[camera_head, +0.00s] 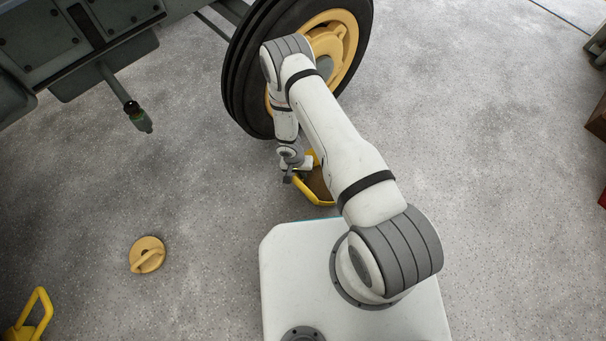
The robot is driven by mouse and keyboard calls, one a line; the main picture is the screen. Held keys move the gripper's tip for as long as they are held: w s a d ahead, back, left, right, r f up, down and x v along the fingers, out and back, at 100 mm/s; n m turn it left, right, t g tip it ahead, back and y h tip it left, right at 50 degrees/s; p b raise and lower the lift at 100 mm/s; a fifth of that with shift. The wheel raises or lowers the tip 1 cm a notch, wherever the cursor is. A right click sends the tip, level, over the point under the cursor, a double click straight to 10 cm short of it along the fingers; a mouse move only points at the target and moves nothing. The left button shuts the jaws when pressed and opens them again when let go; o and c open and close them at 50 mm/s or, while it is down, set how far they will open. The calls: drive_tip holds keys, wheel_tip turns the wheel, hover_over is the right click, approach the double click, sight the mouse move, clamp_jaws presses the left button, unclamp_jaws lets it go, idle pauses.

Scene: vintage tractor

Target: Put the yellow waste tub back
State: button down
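The yellow waste tub (317,200) sits by the front tyre of the tractor, just beyond my white base. I see its yellow rim and brownish inside; my arm hides much of it. My gripper (288,179) points down at the tub's left edge. It looks close to or touching the rim, but I cannot tell whether its fingers are around it.
The tractor wheel (345,45) with its yellow hub stands behind the tub. A pipe end (138,117) hangs from the tractor body. A yellow cap (147,254) lies on the floor at left. A yellow-handled object (38,310) is at bottom left. Grey floor between is clear.

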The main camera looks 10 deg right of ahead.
drive_tip(key=c, duration=2.1)
unclamp_jaws()
drive_tip(key=shift+f, duration=0.1)
drive_tip(key=o, duration=0.5)
drive_tip(key=shift+c, duration=0.2)
drive_tip(key=w+r+p, duration=0.2)
drive_tip(key=w+r, duration=0.1)
drive_tip(key=r, duration=1)
drive_tip(key=w+r+p, duration=0.2)
drive_tip(key=r+p, duration=0.1)
drive_tip(key=r, duration=1)
drive_tip(key=s+d+r, duration=0.1)
drive_tip(key=d+r, duration=0.1)
drive_tip(key=r, duration=0.6)
drive_tip(key=s+d+r, duration=0.1)
drive_tip(key=d+r, duration=0.2)
drive_tip(key=r, duration=0.6)
drive_tip(key=s+d+r+n+t+y, duration=0.1)
drive_tip(key=s+d+r+n+y, duration=0.1)
drive_tip(key=s+r, duration=1.7)
drive_tip(key=shift+d+r+n+t, duration=0.3)
drive_tip(key=shift+d+n+t, duration=0.15)
drive_tip(key=shift+d, duration=0.6)
